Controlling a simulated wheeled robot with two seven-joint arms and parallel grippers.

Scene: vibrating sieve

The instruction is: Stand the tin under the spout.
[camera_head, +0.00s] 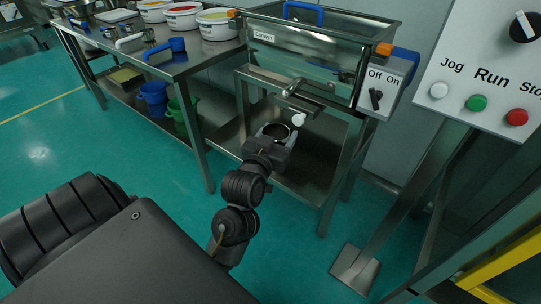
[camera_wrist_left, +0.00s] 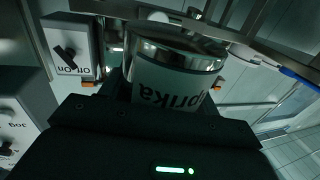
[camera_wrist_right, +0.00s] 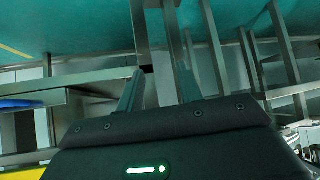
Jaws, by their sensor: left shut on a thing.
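My left gripper (camera_head: 272,146) is shut on a metal tin (camera_head: 262,132), whose round open top shows beside the fingers. In the left wrist view the tin (camera_wrist_left: 172,78) has a pale label reading "prika", upside down, and sits between both fingers. The sieve's spout (camera_head: 289,89) comes down from the machine, with a white end (camera_head: 298,119) just right of and above the tin's rim. I cannot tell whether the tin touches the shelf below. My right gripper (camera_wrist_right: 160,72) shows only in its wrist view, fingers apart with nothing between them.
The sieve (camera_head: 310,55) stands on a steel frame with a lower shelf (camera_head: 308,172) and a leg (camera_head: 340,180) near my left arm. An Off/On switch box (camera_head: 383,88) is on its right. A side table (camera_head: 185,60) with tubs stands left; a control panel (camera_head: 485,65) is right.

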